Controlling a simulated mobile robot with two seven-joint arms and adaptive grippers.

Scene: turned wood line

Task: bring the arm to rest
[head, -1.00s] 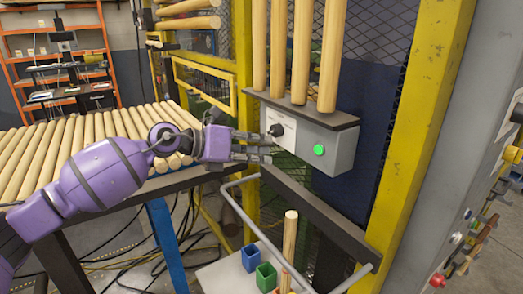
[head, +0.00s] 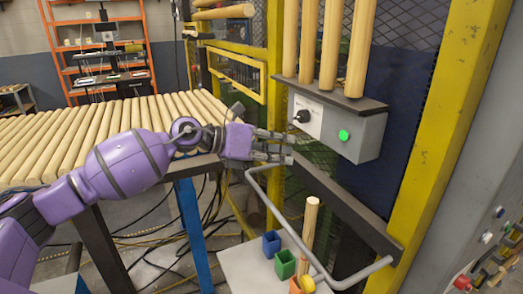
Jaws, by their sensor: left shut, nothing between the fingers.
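My left arm comes in from the left, and its gripper (head: 288,147) is shut with nothing between the fingers. The fingertips are just below and left of the grey control box (head: 370,139), apart from the knob as far as I can see. The box has a black rotary knob (head: 302,117) on a white plate and a lit green button (head: 343,136). My right gripper is not in view.
Wooden dowels (head: 60,137) lie in a row on the table behind my arm. More stand upright above the box. A yellow post (head: 435,130) is at right. Below, a grey rail (head: 285,220) borders a cart with coloured cups (head: 285,265) and one upright dowel (head: 310,225).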

